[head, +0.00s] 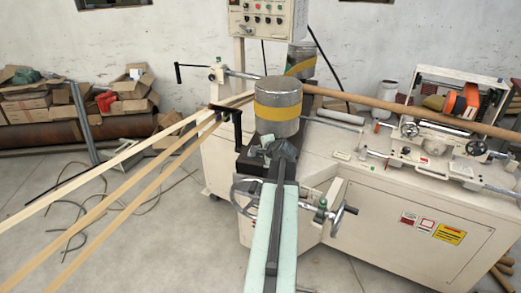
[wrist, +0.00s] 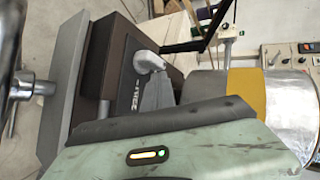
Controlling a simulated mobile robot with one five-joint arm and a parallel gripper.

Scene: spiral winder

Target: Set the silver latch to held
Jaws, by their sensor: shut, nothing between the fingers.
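The silver latch (wrist: 149,62) shows in the wrist view as a grey lever with a rounded pivot end. It sits on the dark brown face of a block (wrist: 118,65) below the drum. Small white lettering, seemingly "FREE", is beside the lever; any other marking is hidden or unreadable. My gripper (head: 279,149) is in front of this block in the head view, shut and empty. Its dark finger and pale green body cover the lower part of the wrist view and hide the lever's far end. I cannot tell whether it touches the latch.
A metal drum with a yellow band (head: 278,105) stands just beyond my gripper. A black crank handle (head: 230,122) is close on the left. A handwheel (head: 246,197) and a smaller crank (head: 325,212) flank my arm. Pale strips (head: 110,195) run in from the left.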

